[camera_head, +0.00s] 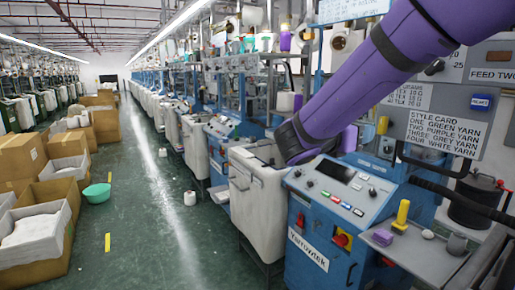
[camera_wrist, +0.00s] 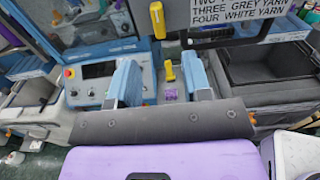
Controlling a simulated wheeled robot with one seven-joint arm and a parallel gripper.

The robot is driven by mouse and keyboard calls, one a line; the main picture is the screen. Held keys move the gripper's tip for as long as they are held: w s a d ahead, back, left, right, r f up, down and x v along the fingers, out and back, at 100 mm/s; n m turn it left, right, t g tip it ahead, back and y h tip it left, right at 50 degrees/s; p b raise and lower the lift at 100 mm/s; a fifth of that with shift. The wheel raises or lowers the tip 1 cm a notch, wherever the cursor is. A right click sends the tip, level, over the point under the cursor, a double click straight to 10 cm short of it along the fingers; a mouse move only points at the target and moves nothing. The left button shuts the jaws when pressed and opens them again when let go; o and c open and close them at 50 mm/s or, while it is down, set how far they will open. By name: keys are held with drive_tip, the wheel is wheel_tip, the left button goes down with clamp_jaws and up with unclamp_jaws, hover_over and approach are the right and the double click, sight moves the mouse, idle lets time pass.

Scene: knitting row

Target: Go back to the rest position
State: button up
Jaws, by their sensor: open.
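My purple arm comes down from the upper right in the head view, and its dark end (camera_head: 295,140) hangs over the grey bin beside the blue machine. The fingertips are hidden there. In the wrist view my gripper (camera_wrist: 162,78) has its two blue fingers wide apart, with nothing held between them. A yellow cone (camera_wrist: 170,68) and a small purple piece (camera_wrist: 170,95) show beyond the gap between the fingers, apart from them.
The blue machine (camera_head: 310,258) has a control panel and a side tray (camera_head: 425,255) with a yellow cone (camera_head: 402,213) and a purple block (camera_head: 383,237). A style card (camera_head: 445,127) hangs above. Cartons (camera_head: 65,170) line the left. The green aisle floor (camera_head: 140,230) is mostly clear.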

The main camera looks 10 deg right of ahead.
drive_tip(key=s+d+f+m+g+y, duration=0.2)
drive_tip(key=s+m+y, duration=0.25)
drive_tip(key=s, duration=0.25)
drive_tip(key=s+d+f+m+g+y, duration=0.2)
drive_tip(key=s+m+g+y, duration=0.1)
drive_tip(key=s+m, duration=0.35)
drive_tip(key=s+a+m+t+y, duration=0.4)
drive_tip(key=s+a+m+y, duration=0.3)
drive_tip(key=s+m+y, duration=0.2)
drive_tip(key=shift+a+f+m, duration=0.15)
drive_tip(key=shift+f+m, duration=0.3)
drive_tip(key=shift+m, duration=0.55)
